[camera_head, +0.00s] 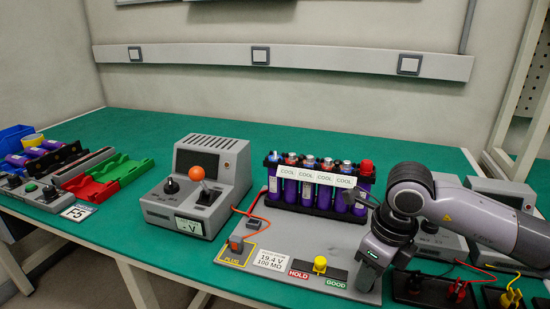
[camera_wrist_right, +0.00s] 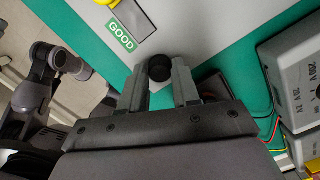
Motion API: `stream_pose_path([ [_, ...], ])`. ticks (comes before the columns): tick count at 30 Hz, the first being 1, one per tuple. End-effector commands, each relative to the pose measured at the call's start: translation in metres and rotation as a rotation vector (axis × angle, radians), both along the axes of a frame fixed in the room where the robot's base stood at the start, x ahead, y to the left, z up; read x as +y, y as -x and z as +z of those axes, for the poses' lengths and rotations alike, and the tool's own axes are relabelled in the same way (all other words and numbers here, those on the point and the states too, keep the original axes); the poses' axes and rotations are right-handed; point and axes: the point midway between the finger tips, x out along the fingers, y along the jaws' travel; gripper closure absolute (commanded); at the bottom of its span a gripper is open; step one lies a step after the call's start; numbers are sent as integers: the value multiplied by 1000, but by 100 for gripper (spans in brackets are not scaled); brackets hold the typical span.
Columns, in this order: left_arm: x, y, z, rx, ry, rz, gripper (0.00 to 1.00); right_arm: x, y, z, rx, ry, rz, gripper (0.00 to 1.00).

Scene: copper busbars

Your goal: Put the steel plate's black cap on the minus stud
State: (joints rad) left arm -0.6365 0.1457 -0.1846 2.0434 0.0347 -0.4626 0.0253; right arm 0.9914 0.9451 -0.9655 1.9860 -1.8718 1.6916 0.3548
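In the right wrist view a round black cap (camera_wrist_right: 159,68) sits on a small light steel plate at the corner of the grey board, beside the GOOD label. My right gripper (camera_wrist_right: 160,80) points down over it, its two fingers apart on either side of the cap; I cannot tell whether they touch it. In the head view the right gripper (camera_head: 372,262) hides the cap and plate. The battery pack (camera_head: 318,190) of purple cells stands behind, with a red cap (camera_head: 366,168) at its right end. I cannot make out the minus stud for certain.
A yellow knob (camera_head: 320,264) stands on the HOLD/GOOD gauge left of the right gripper. A grey tester (camera_head: 200,185) with an orange-ball lever stands left. Black clip bases with red and yellow leads (camera_head: 457,290) lie right. Green bench (camera_head: 130,235) is clear at front left.

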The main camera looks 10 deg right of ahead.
Motion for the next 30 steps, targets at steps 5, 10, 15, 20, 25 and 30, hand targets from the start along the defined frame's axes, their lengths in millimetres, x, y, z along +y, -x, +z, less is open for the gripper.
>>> stream_pose_path([
  [5,1,0,1,0,-4,-3,41,0,0,2,0,0,0,89],
  [10,2,1,10,0,-8,-5,41,0,0,14,-1,0,0,89],
  [15,3,1,22,1,-10,-6,41,0,0,33,-2,0,0,89],
  [20,3,1,32,1,-10,-6,41,0,0,48,-2,-1,1,89],
  [25,3,1,34,1,-9,-5,41,0,0,51,0,0,1,89],
  [30,2,1,33,1,-8,-5,41,0,0,50,0,0,1,89],
])
